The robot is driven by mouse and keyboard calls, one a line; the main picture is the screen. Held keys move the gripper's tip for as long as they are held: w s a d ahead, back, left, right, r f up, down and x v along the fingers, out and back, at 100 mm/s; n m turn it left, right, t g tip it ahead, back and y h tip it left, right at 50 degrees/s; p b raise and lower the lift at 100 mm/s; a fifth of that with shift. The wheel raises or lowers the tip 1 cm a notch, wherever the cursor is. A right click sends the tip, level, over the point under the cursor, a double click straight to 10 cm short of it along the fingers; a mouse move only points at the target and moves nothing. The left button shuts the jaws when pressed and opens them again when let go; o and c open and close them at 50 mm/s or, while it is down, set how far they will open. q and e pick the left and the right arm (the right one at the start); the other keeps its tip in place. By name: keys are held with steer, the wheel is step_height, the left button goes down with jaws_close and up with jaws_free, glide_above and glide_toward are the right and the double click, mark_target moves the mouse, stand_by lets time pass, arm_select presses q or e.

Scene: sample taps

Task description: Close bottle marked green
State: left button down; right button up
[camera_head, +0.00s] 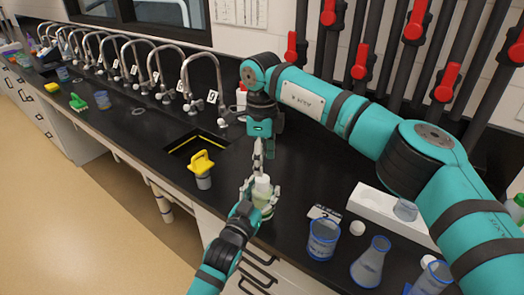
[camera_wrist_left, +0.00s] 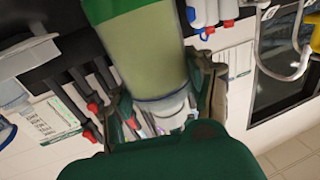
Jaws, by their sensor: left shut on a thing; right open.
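The bottle (camera_head: 262,195) is held at the front edge of the dark counter. It has a whitish top and a pale green body. In the left wrist view the bottle (camera_wrist_left: 148,55) fills the upper middle, with a green band at the upper edge. My left gripper (camera_head: 262,197) is shut on it, with fingers around its sides. My right gripper (camera_head: 258,158) is open and points down just above the bottle's top. I cannot tell whether the right fingertips touch the top. The bottle's far side is hidden.
White round caps (camera_head: 357,228) lie on the counter at the right, near a blue-rimmed beaker (camera_head: 323,240), a conical flask (camera_head: 370,262) and a white tray (camera_head: 385,215). A yellow-topped container (camera_head: 202,168) stands by the sink (camera_head: 196,145). Several curved taps (camera_head: 183,75) line the back.

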mark_target(262, 178)
step_height(262, 178, down, 6)
steer(key=shift+r, duration=0.1)
stand_by(0.4)
steer(key=c, duration=1.1)
steer(key=shift+m, duration=0.4)
jaws_close()
steer(key=o, duration=1.2)
jaws_free()
steer(key=shift+r, duration=0.15)
step_height(262, 178, up, 12)
steer(key=shift+f, duration=0.1)
